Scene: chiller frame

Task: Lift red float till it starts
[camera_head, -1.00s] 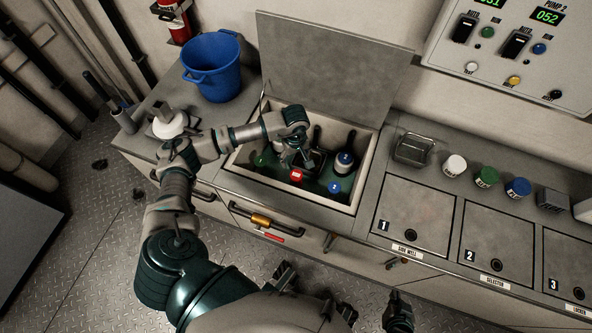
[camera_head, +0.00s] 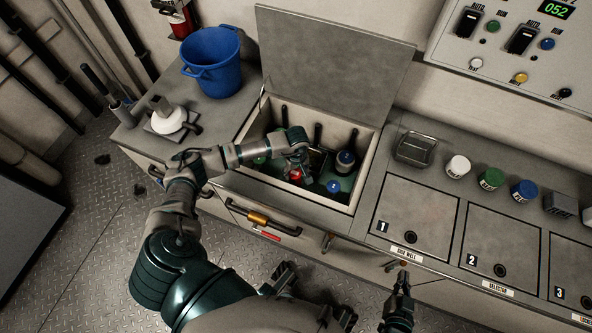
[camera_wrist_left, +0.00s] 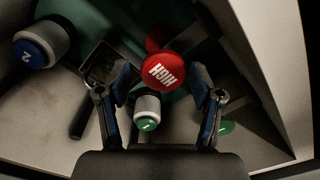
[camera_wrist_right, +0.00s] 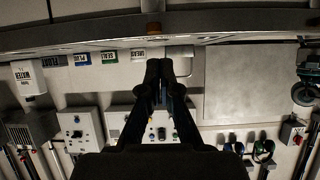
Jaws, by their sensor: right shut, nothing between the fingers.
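The red float (camera_head: 295,175), marked HIGH, is in the open well (camera_head: 348,205). In the left wrist view the red float (camera_wrist_left: 162,72) lies between and just beyond my left fingertips. My left gripper (camera_head: 297,163) reaches down into the well; its fingers (camera_wrist_left: 163,85) are apart, and I cannot tell whether they touch the float. A blue float marked 2 (camera_wrist_left: 36,46) and a green-topped float marked 1 (camera_wrist_left: 147,112) are nearby. My right gripper (camera_head: 399,300) is shut and empty in front of the counter; its fingertips (camera_wrist_right: 160,72) meet in the right wrist view.
The raised lid (camera_head: 335,65) stands behind the well. A blue bucket (camera_head: 211,62) is on the counter to the left. A metal tray (camera_head: 415,148) and white, green and blue jars (camera_head: 491,179) stand at the right. The control panel (camera_head: 510,50) is on the wall.

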